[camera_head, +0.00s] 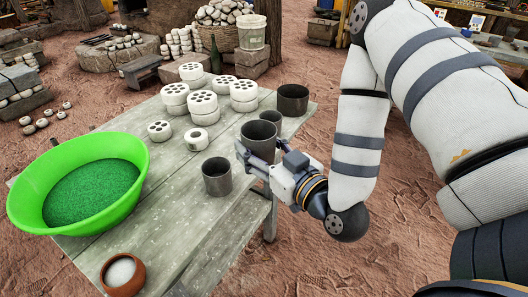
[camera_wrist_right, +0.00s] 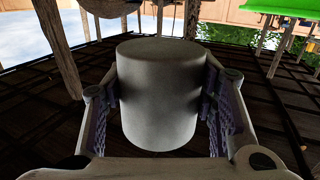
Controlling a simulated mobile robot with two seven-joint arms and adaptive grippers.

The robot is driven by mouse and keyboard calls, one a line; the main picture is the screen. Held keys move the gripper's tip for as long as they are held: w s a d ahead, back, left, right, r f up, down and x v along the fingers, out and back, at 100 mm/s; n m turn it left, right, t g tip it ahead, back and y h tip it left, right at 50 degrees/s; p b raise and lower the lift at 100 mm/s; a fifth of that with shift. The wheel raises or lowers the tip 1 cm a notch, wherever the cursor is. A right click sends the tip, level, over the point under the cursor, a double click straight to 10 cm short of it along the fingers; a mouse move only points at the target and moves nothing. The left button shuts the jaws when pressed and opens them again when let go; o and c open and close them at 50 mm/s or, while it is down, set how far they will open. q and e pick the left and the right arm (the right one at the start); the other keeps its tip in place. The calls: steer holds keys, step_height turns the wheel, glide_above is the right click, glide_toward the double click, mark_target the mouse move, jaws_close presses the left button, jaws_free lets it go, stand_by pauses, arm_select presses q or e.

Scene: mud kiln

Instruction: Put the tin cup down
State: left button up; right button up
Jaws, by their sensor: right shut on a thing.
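My right gripper (camera_head: 256,157) reaches in from the right over the table's right edge. It is shut on a dark grey tin cup (camera_head: 261,130), which looks upright. In the right wrist view the cup (camera_wrist_right: 160,95) fills the space between the two fingers (camera_wrist_right: 160,112), with one on each side. I cannot tell whether its base touches the table. Another dark tin cup (camera_head: 217,179) stands just left of the gripper. Two more, a small one (camera_head: 267,117) and a wider one (camera_head: 292,101), stand behind. My left gripper is not in view.
The weathered wooden table (camera_head: 150,215) has bare boards at its front and middle. A big green basin (camera_head: 28,200) of green grains stands left, a brown bowl (camera_head: 122,276) at the front. White pierced discs (camera_head: 175,96) stand in stacks behind.

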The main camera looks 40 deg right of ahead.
steer(key=w+d+f+b, duration=0.1)
steer(key=w+f, duration=0.2)
steer(key=w+d+f+b, duration=0.1)
steer(key=w+d+f, duration=0.1)
steer(key=w+f, duration=0.1)
steer(key=w+d+f+b, duration=0.1)
steer(key=w+f, duration=0.2)
steer(key=w, duration=0.2)
steer(key=shift+w+d+f, duration=0.25)
steer(key=shift+d+f, duration=0.05)
steer(key=shift+f, duration=0.1)
steer(key=f, duration=0.1)
steer(key=f+b, duration=0.1)
steer(key=f, duration=0.1)
steer(key=shift+w+d+f, duration=0.1)
steer(key=shift+w+f, duration=0.1)
steer(key=shift+f, duration=0.05)
steer(key=shift+r, duration=0.25)
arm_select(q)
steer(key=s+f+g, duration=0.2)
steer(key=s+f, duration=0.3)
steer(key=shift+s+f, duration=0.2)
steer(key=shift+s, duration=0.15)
arm_select(e)
steer(key=shift+f, duration=0.1)
steer(key=o, duration=1.2)
steer(key=shift+f, duration=0.1)
